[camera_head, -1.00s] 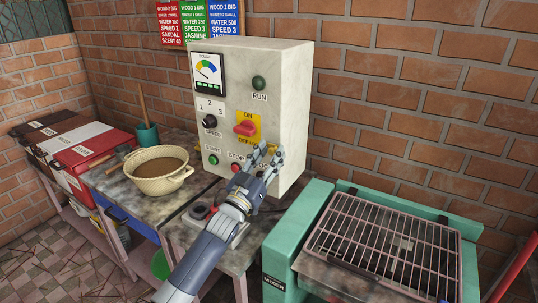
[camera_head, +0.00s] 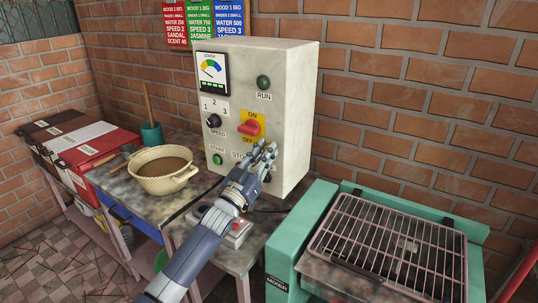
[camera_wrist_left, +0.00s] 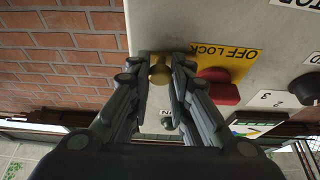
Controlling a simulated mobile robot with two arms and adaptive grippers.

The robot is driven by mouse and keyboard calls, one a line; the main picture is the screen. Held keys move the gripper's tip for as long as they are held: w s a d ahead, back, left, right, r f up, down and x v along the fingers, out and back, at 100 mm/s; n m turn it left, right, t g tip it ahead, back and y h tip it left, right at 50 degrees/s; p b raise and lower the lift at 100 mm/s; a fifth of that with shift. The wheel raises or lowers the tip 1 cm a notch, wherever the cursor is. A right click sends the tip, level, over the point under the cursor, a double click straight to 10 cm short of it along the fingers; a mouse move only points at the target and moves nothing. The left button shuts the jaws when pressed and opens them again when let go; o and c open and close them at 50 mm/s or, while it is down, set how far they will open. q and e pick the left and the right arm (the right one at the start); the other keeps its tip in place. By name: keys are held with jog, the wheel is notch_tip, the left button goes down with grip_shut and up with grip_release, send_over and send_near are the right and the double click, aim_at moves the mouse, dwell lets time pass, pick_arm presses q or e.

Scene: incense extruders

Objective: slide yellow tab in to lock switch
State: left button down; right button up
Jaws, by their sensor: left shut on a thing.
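The grey control box (camera_head: 295,120) stands on the table. Its red switch (camera_head: 249,129) sits on a yellow ON/OFF plate (camera_head: 261,118); the left wrist view shows the switch (camera_wrist_left: 217,88) beside the words OFF LOCK on the plate (camera_wrist_left: 222,54). My left gripper (camera_head: 264,152) is at the box's front, right of and below the switch. In the left wrist view, my gripper (camera_wrist_left: 160,66) has its fingertips on both sides of the yellow tab (camera_wrist_left: 158,75), shut on it. The tab is just beyond the plate's edge. In the head view the fingers hide the tab. My right gripper is out of view.
A black speed knob (camera_head: 213,120), green START button (camera_head: 217,159) and green RUN lamp (camera_head: 263,82) are on the box. A beige basket (camera_head: 163,185) stands left of the box. The green mixer with its grille (camera_head: 385,240) is at right.

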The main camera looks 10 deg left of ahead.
pick_arm(q)
jog(key=c, duration=1.5)
grip_release()
jog(key=shift+a+r, duration=0.1)
jog(key=shift+a, duration=0.1)
jog(key=shift+w+a, duration=0.1)
jog(key=v, duration=1.2)
jog(key=shift+f, duration=0.25)
